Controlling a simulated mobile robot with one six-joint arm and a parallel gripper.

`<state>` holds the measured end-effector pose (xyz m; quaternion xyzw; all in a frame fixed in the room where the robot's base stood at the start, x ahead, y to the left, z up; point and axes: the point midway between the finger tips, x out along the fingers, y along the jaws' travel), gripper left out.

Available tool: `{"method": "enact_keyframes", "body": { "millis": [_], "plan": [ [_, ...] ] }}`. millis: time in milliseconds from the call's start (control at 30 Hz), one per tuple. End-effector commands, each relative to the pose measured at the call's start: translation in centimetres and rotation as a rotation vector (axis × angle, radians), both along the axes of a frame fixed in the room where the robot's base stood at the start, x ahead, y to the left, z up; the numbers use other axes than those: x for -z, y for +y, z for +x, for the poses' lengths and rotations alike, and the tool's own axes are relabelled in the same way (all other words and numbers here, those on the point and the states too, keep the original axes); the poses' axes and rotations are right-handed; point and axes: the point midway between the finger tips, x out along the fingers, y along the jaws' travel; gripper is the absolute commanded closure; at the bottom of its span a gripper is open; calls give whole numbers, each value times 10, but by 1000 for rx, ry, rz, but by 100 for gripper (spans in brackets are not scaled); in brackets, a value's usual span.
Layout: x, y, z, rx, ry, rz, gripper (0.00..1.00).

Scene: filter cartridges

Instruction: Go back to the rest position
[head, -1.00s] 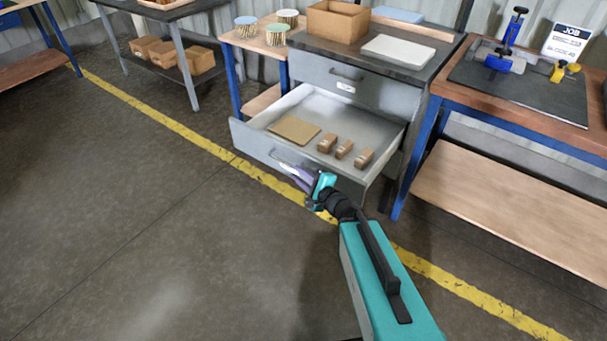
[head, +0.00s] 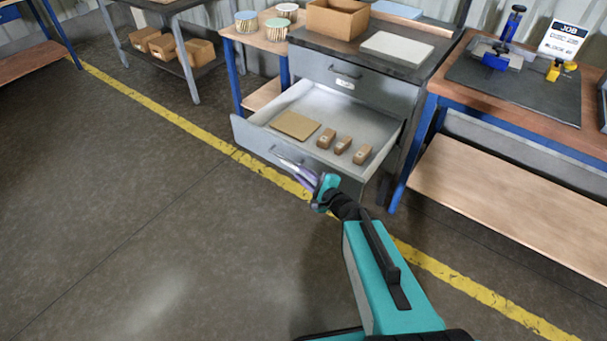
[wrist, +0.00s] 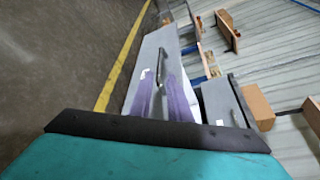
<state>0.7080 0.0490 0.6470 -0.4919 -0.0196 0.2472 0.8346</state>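My gripper (head: 284,162) is in front of the open lower drawer (head: 345,108) of the grey cabinet in the head view. Its purple fingers overlap the drawer front in the picture, close to where the handle is. In the wrist view my gripper (wrist: 164,82) shows two purple fingers with a gap between them, and nothing is held there. The drawer front with its dark handle (wrist: 160,62) lies beyond the fingers. Whether the fingertips touch it, I cannot tell.
The drawer holds a tan flat piece (head: 295,125) and three small brown boxes (head: 343,145). A workbench (head: 500,150) with a blue clamp (head: 498,58) stands at right. A table with round pleated filters (head: 278,28) stands left of the cabinet. The floor at left is clear.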

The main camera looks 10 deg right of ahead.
Motion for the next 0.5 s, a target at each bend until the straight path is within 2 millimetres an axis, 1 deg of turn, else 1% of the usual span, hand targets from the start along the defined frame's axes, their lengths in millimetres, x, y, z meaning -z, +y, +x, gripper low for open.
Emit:
{"method": "enact_keyframes", "body": {
  "millis": [367, 500],
  "plan": [
    [0, 1, 0, -1, 0, 0, 83],
    [4, 8, -3, -10, 7, 1, 83]
  ]
}}
